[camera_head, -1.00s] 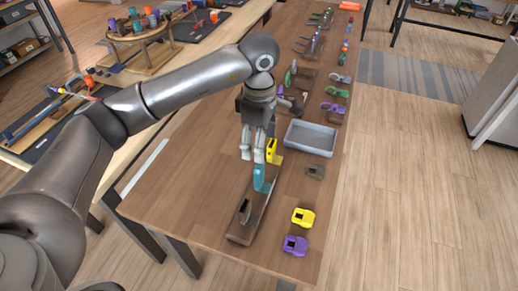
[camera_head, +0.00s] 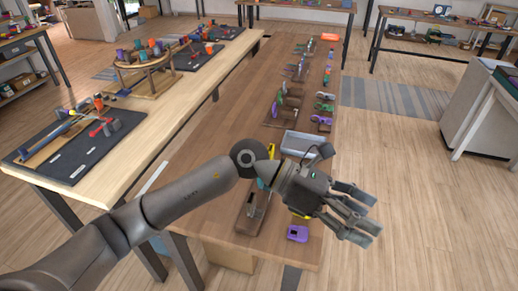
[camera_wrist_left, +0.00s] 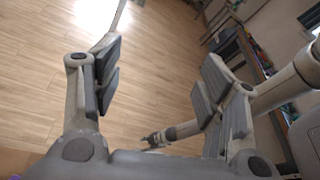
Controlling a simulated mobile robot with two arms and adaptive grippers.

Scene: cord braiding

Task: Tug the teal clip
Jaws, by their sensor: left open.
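The teal clip (camera_head: 262,184) is mostly hidden behind my left forearm and wrist in the head view. A small teal part shows above the dark wooden base (camera_head: 252,212) on the brown table. My left gripper (camera_head: 368,218) is open and empty, out past the table's right edge and well apart from the clip. In the left wrist view the open fingers (camera_wrist_left: 160,70) have only floor between them. A second arm with a small gripper end (camera_wrist_left: 155,139), likely my right one, shows below them; its jaw state is unclear.
A yellow block (camera_head: 271,152) stands behind my wrist. A purple clip (camera_head: 297,233) lies near the table's front right corner. A yellow piece beside it is mostly covered by my gripper. A grey tray (camera_head: 297,142) and several clips lie farther back.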

